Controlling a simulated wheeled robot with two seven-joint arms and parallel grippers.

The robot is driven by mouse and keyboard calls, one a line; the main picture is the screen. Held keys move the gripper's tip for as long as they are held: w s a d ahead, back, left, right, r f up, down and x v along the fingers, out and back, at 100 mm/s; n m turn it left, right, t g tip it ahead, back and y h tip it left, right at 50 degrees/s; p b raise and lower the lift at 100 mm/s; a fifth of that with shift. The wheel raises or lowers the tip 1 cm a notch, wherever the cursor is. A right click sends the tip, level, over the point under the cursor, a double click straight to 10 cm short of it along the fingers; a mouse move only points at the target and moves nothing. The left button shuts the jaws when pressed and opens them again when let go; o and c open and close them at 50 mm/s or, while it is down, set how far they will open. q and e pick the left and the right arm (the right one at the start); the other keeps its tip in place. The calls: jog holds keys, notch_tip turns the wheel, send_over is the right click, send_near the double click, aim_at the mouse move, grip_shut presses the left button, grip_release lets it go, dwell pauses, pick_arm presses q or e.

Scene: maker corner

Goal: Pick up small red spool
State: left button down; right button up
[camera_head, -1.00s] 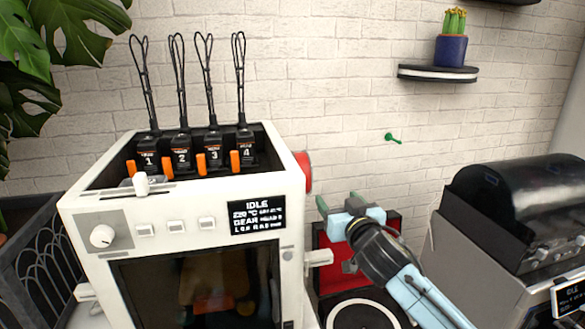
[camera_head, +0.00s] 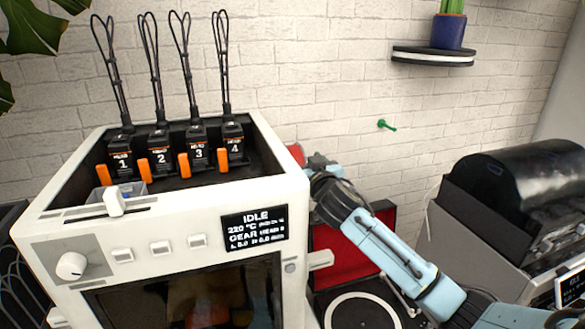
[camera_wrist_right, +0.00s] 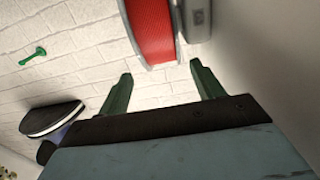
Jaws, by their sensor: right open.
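The red spool (camera_head: 296,153) sits on the right side of the white machine, and only a sliver of its edge shows in the head view. In the right wrist view it is a ribbed red band (camera_wrist_right: 150,28) at the top. My right gripper (camera_wrist_right: 161,72) is open and empty, with its two green fingers pointing at the spool and a gap between them. In the head view the gripper (camera_head: 315,162) is at the machine's upper right corner, its fingers mostly hidden. My left gripper is not in view.
The white machine (camera_head: 185,215) with several numbered heads on top fills the left. A red and black turntable case (camera_head: 345,245) lies below my right arm. A grey machine with a dark cover (camera_head: 525,195) stands right. A shelf (camera_head: 433,57) and green peg (camera_head: 386,125) are on the wall.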

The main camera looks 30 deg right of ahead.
aim_at(297, 155)
jog(key=shift+a+p+x, duration=0.15)
jog(key=shift+x, duration=1.2)
jog(key=shift+a+p+x, duration=0.1)
jog(key=shift+p+x, duration=0.05)
jog(key=shift+x, duration=1.15)
jog(key=shift+r, duration=0.1)
grip_shut()
